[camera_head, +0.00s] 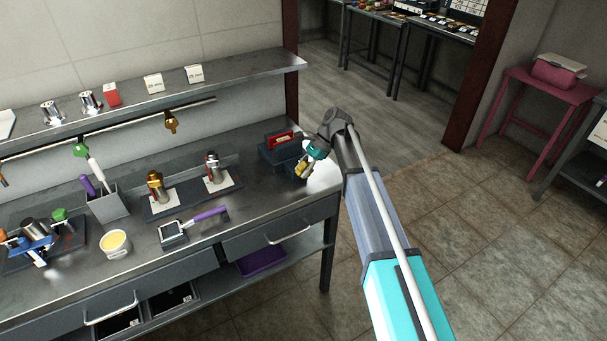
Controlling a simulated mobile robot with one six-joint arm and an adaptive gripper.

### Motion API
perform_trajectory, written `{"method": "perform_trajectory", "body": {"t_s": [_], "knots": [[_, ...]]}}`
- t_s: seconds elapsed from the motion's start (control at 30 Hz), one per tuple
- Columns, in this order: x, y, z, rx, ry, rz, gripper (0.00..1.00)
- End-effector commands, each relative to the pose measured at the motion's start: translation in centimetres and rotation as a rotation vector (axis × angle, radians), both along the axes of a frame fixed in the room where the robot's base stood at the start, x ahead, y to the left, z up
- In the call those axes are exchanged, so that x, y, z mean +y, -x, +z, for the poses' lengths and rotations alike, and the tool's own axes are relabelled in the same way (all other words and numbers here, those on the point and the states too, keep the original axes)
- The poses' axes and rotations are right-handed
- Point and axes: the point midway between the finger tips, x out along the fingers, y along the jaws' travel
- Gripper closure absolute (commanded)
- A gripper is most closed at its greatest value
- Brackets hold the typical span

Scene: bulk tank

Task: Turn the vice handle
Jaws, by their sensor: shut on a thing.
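The vice (272,153) is a dark block with a red part on top, at the right end of the steel bench in the head view. My arm reaches in from the lower right and bends down at the bench's corner. My gripper (302,169), with teal and yellow parts at the wrist, is at the vice's front right side. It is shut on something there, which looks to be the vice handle. The fingers and the handle are small and mostly hidden, so the handle's angle cannot be told.
On the bench (265,209) stand a grey tool holder (109,206), a dark tray with two metal fittings, a purple-handled tool (208,216) and a yellow-filled cup (116,243). A shelf (230,74) runs above. Open floor (470,230) lies right; a pink table (525,82) stands behind.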

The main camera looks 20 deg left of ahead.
Motion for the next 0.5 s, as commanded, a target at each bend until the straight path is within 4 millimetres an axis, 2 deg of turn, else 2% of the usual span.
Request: {"method": "perform_trajectory", "body": {"t_s": [0.03,0.5], "knots": [[-0.14,-0.06,-0.68,0.032,-0.024,0.001,1.0],[-0.34,-0.09,-0.45,0.297,-0.248,0.003,1.0]]}}
